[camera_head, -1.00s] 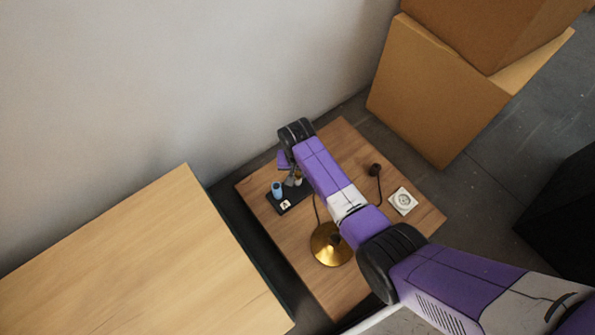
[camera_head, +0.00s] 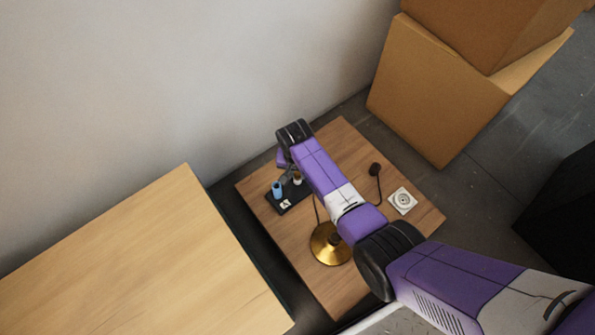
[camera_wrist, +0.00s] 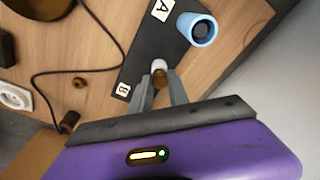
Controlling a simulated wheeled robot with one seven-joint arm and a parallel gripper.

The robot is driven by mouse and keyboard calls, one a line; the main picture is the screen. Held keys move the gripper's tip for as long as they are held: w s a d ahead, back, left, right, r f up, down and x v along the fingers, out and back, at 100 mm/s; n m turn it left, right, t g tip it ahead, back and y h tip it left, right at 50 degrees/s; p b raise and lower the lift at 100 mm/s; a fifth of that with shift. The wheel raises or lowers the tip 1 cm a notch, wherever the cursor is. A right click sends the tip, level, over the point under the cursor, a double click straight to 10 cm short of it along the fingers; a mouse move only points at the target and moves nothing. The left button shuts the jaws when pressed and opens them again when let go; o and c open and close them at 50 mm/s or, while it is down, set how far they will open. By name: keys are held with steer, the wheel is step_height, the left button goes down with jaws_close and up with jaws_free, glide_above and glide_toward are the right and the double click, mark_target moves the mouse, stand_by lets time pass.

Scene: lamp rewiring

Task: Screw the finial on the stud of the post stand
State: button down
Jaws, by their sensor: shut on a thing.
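In the wrist view my gripper (camera_wrist: 160,78) is shut on a small brownish-gold piece (camera_wrist: 160,80), which looks like the finial. A white rounded piece (camera_wrist: 158,65) shows just beyond the fingertips, over the black board (camera_wrist: 140,68) near the label B. It may be the post stand's top; the stud cannot be made out, nor whether the two pieces touch. In the head view my gripper (camera_head: 289,174) is over the board (camera_head: 283,204), partly hidden by my arm. A small white and brown piece (camera_head: 297,178) shows beside it.
A blue cup-like cylinder (camera_wrist: 197,29) stands near label A (camera_wrist: 162,9). A brass lamp base (camera_head: 330,244), a dark cord with a plug (camera_head: 375,169) and a white socket (camera_head: 403,201) are on the wooden table (camera_head: 345,140). Cardboard boxes (camera_head: 430,90) stand behind at right.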

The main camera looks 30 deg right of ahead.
steer(key=m, duration=0.3)
steer(key=shift+w+m, duration=0.1)
steer(key=shift+m, duration=0.3)
steer(key=shift+m+g, duration=0.3)
steer(key=shift+m, duration=0.9)
steer(key=shift+m+h, duration=0.3)
steer(key=shift+m, duration=0.8)
steer(key=m, duration=0.4)
steer(key=shift+w+g+b, duration=0.1)
steer(key=shift+g+b, duration=0.25)
steer(key=shift+g, duration=0.05)
steer(key=shift+m, duration=0.9)
